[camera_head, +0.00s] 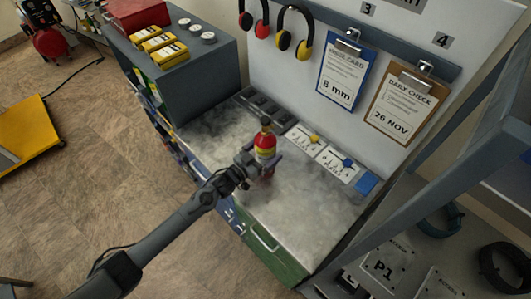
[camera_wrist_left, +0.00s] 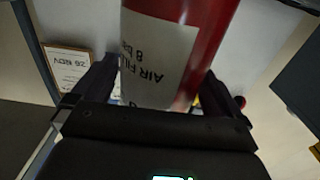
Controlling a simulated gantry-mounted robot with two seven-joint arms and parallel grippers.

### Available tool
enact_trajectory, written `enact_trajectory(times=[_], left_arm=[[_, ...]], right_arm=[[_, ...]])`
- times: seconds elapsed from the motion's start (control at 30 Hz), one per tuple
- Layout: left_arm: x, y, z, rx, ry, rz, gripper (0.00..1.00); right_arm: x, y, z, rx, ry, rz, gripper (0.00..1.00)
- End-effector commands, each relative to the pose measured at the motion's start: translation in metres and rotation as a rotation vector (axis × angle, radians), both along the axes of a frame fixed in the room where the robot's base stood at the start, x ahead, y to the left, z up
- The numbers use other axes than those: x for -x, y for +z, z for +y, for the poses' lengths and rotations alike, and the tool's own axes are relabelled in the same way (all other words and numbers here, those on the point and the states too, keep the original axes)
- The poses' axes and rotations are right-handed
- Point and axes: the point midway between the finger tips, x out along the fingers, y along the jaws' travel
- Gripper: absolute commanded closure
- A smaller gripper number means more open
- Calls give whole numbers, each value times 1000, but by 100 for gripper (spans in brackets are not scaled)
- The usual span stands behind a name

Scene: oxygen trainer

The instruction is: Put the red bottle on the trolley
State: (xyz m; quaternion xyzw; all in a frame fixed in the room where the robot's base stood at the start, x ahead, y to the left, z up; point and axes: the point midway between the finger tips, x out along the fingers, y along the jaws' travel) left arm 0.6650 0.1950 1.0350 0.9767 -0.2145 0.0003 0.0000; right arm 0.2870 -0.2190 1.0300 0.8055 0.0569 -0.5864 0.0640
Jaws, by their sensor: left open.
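The red bottle (camera_head: 265,146) stands upright on the grey worktop (camera_head: 290,210), with a dark cap and a yellowish label band. My left gripper (camera_head: 262,160) reaches it from the left, low on its body. In the left wrist view the red bottle (camera_wrist_left: 207,40) with a pale printed label fills the space between the fingers of my left gripper (camera_wrist_left: 155,92). The fingers are open around it; contact cannot be told. The yellow trolley (camera_head: 28,128) is on the floor at the far left, partly cut off. My right gripper is out of view.
A dark cabinet (camera_head: 205,85) with yellow boxes (camera_head: 160,45) and white round items stands left of the worktop. A blue clipboard (camera_head: 345,72) and a brown clipboard (camera_head: 402,100) hang behind. Small panels (camera_head: 338,162) lie at the worktop's back. Floor between bench and trolley is mostly clear.

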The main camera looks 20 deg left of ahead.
Motion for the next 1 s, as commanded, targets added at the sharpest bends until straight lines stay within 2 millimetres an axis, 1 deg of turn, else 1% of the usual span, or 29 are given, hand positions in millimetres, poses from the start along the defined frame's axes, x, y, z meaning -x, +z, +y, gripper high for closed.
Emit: enact_trajectory(times=[0.07,0.27,0.3,0.37,0.9,0.93,0.97,1.0], left_arm=[[-3,0,-2,0,-1,0,0],[-3,0,-2,0,-1,0,0],[-3,0,-2,0,-1,0,2],[-3,0,-2,0,-1,0,11],[-3,0,-2,0,-1,0,93],[-3,0,-2,0,-1,0,98],[-3,0,-2,0,-1,0,100],[-5,6,-2,3,0,-12,100]], right_arm=[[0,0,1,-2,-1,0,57],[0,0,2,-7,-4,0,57],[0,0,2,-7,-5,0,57],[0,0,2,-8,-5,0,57],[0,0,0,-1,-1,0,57],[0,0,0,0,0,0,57],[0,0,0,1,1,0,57],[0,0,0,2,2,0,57]])
